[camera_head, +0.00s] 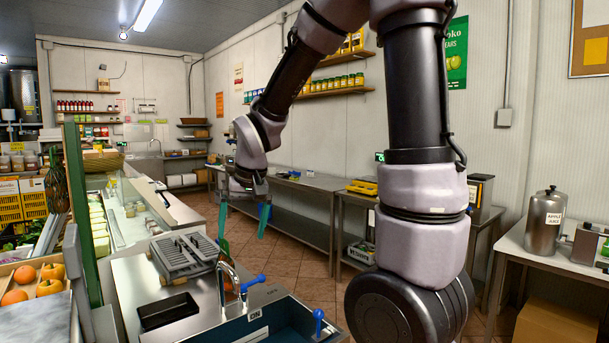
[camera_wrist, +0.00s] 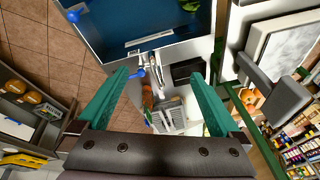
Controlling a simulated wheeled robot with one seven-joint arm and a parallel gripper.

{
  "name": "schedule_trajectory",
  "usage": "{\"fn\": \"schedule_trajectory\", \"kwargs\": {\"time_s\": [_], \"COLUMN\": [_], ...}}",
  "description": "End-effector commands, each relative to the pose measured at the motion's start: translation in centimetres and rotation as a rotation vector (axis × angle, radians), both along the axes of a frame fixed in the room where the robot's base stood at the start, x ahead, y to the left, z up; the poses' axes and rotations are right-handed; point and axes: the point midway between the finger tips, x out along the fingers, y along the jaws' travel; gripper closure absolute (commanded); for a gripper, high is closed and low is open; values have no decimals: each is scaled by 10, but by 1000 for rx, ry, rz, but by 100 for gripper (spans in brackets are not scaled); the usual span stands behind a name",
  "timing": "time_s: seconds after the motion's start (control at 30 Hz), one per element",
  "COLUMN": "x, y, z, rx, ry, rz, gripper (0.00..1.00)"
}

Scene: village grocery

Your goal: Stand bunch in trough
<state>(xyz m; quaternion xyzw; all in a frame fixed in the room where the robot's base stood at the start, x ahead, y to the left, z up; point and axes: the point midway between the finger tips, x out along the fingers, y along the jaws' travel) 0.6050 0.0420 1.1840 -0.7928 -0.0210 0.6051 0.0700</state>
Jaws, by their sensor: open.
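My gripper (camera_head: 243,232) is open and empty, with its teal fingers pointing down beyond the steel counter. In the wrist view my gripper (camera_wrist: 168,76) shows wide apart fingers with nothing held between them. The blue-walled water trough (camera_head: 280,322) is set in the counter at the bottom of the head view, and it fills the top of the wrist view (camera_wrist: 150,25). A leafy green thing (camera_wrist: 190,5) shows at the trough's top edge in the wrist view. A small orange and green thing (camera_wrist: 147,98) lies beside the rack; I cannot tell which is the bunch.
A grey slatted rack (camera_head: 185,255) and a black tray (camera_head: 168,311) sit on the counter. A tap (camera_head: 230,285) and blue-handled levers (camera_head: 253,283) stand at the trough's edge. A green post (camera_head: 80,215) rises at left. Tiled floor (camera_head: 290,262) is open beyond the counter.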

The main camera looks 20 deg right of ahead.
Motion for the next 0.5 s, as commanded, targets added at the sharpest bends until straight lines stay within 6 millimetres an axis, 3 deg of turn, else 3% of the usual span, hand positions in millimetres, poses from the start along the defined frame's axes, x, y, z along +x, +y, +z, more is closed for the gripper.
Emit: {"fn": "schedule_trajectory", "kwargs": {"time_s": [0.03, 0.2, 0.33, 0.5], "x": [-8, -48, -83, -120], "y": [-15, -57, -80, -96], "z": [24, 82, 114, 135], "rx": [21, 82, 127, 168], "ry": [-37, -129, -198, -267], "rz": [-36, -136, -201, -253], "gripper": [0, 0, 0, 0]}}
